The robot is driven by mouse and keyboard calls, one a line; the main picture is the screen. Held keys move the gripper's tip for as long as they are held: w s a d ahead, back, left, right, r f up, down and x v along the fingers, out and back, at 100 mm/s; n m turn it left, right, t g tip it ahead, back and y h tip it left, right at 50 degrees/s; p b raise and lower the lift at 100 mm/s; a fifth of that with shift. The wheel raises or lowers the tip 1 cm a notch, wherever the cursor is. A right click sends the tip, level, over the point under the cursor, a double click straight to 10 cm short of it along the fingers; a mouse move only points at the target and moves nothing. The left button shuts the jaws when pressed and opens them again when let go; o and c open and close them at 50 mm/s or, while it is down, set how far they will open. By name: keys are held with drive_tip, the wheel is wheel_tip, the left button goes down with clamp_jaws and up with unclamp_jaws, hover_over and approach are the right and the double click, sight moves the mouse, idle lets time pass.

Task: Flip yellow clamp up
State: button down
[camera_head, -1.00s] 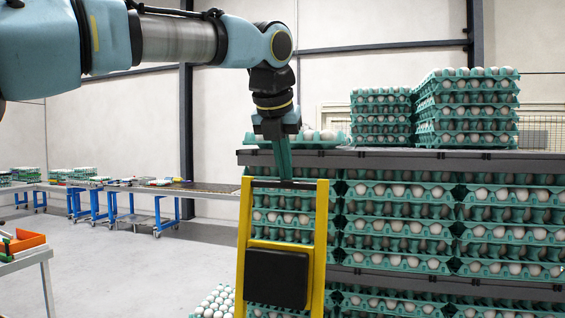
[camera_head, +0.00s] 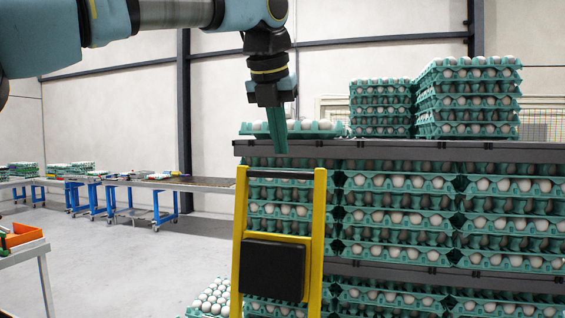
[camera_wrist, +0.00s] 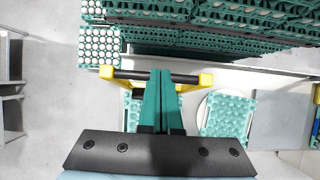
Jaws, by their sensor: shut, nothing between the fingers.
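The yellow clamp (camera_head: 239,222) is an upright yellow frame with a dark crossbar at its top and a black pad (camera_head: 273,270) lower down. It stands in front of the stacked egg trays. In the wrist view the clamp's top shows as a dark bar with yellow ends (camera_wrist: 190,80). My gripper (camera_head: 279,150) has green fingers pressed together, pointing down, with nothing between them. In the head view its tips are a little above the crossbar. In the wrist view the fingers (camera_wrist: 161,75) overlap the middle of the bar; contact cannot be told.
Egg tray stacks (camera_head: 395,215) fill the right, with a dark shelf (camera_head: 400,151) across them and more trays (camera_head: 468,95) on top. Blue-legged tables (camera_head: 165,184) stand at the far left. The floor (camera_head: 110,270) on the left is mostly clear.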

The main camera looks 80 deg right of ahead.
drive_tip(key=v, duration=0.5)
drive_tip(key=shift+a+r, duration=0.2)
drive_tip(key=shift+r, duration=0.15)
